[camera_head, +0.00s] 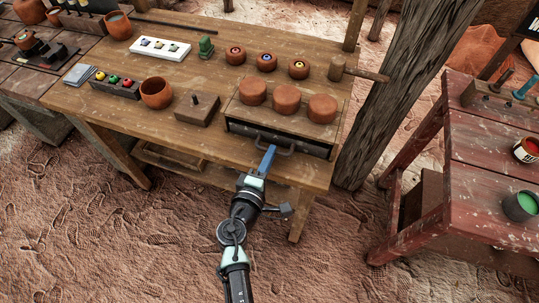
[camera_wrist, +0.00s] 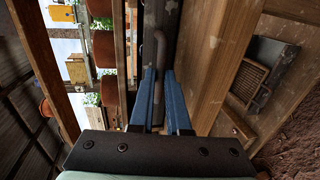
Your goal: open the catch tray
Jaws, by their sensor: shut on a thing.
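The catch tray (camera_head: 310,147) is a dark, drawer-like front under a wooden box top on the workbench, near the bench's front edge. It looks closed, its front about level with the box. Its grey bar handle (camera_head: 291,151) stands out from the front. My gripper (camera_head: 269,152) reaches up to the handle with its blue fingers. In the wrist view the handle (camera_wrist: 160,48) runs down between the fingertips of my gripper (camera_wrist: 162,75), which is shut on it. The lower part of the handle is hidden by the fingers.
Several clay discs (camera_head: 287,100) stand on top of the box. A wooden block with a peg (camera_head: 198,108) and a clay pot (camera_head: 156,93) stand to its left. A wooden post (camera_head: 385,90) and a red table (camera_head: 480,170) are at right. The ground in front is free.

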